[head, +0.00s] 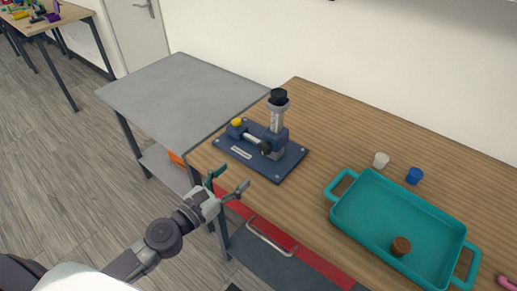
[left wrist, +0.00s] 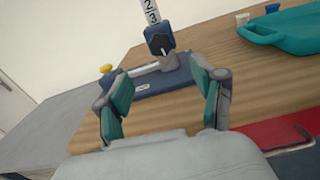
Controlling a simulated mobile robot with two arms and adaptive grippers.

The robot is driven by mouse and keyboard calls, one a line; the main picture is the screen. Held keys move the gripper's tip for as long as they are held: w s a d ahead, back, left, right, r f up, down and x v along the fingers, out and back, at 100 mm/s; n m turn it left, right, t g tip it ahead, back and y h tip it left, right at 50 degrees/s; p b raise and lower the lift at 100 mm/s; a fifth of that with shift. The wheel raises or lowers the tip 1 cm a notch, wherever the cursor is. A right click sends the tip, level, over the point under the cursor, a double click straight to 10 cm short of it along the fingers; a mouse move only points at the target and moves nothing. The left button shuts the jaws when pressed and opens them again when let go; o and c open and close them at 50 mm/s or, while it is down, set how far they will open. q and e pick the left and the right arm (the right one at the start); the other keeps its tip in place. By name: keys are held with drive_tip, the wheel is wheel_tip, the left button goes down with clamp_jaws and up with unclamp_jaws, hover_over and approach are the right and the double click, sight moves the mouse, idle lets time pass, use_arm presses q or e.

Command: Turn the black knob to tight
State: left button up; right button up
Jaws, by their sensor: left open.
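A dark blue fixture (head: 260,152) stands on the wooden table near its left front edge. A black knob (head: 279,97) tops its upright clear column; the top is cut off in the left wrist view. My right gripper is not in view.
A teal tray (head: 340,211) with a brown cup (head: 401,246) lies to the right. A white cup (head: 381,160) and a blue cup (head: 414,176) stand behind it. A grey table (head: 180,95) adjoins at left. Bare wood lies between fixture and tray.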

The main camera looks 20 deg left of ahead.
sight(262, 150)
use_arm(q)
drive_tip(key=p+x, duration=0.2)
drive_tip(key=x, duration=1)
drive_tip(key=shift+s+f, duration=0.1)
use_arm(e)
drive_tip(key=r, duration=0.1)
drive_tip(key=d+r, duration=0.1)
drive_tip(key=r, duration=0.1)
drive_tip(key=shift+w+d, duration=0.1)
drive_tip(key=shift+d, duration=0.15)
use_arm(q)
drive_tip(key=c, duration=1.1)
drive_tip(key=shift+c, duration=0.2)
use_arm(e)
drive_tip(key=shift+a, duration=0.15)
